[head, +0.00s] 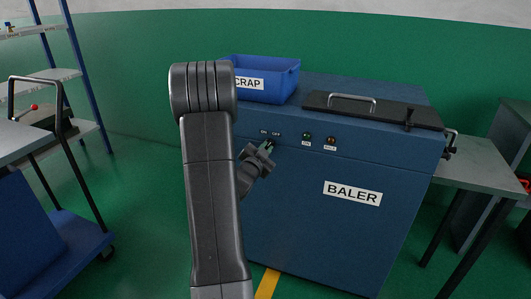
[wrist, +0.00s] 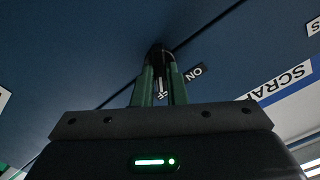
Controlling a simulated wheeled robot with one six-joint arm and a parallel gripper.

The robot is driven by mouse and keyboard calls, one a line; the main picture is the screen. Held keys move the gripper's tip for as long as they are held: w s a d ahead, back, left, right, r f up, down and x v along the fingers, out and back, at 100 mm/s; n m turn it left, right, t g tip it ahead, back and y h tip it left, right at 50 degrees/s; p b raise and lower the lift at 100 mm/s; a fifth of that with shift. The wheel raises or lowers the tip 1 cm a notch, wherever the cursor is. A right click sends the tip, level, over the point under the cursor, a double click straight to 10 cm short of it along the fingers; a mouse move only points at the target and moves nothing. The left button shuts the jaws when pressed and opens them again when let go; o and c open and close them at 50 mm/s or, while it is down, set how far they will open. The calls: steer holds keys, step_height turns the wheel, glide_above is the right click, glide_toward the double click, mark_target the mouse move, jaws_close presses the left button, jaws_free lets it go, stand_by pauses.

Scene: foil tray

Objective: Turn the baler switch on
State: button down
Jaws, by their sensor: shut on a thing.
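The blue baler (head: 325,225) stands ahead, with its name plate on the front. Its switch (head: 269,142) is near the top left of that front, below small ON and OFF labels. My gripper (head: 266,149) reaches the panel and is shut on the switch. In the wrist view the green fingers of my gripper (wrist: 160,70) close around the dark switch (wrist: 155,50). The ON label (wrist: 194,73) shows right of the fingers. The fingers hide most of the switch, so I cannot tell which way it points.
A green lamp (head: 307,136) and an amber lamp (head: 331,140) sit right of the switch. A blue scrap bin (head: 280,88) and a dark lid with a handle (head: 372,109) are on top of the baler. A grey table (head: 485,166) stands right, a blue cart (head: 50,245) left.

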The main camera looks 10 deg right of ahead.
steer(key=m+b, duration=0.1)
steer(key=b, duration=0.1)
steer(key=m+b, duration=0.1)
steer(key=b, duration=0.1)
steer(key=shift+f, duration=0.4)
steer(key=shift+r+m+b, duration=0.2)
steer(key=shift+m+b, duration=4.3)
steer(key=shift+b, duration=0.65)
steer(key=shift+r, duration=0.1)
steer(key=c, duration=1.5)
jaws_free()
steer(key=shift+o, duration=0.2)
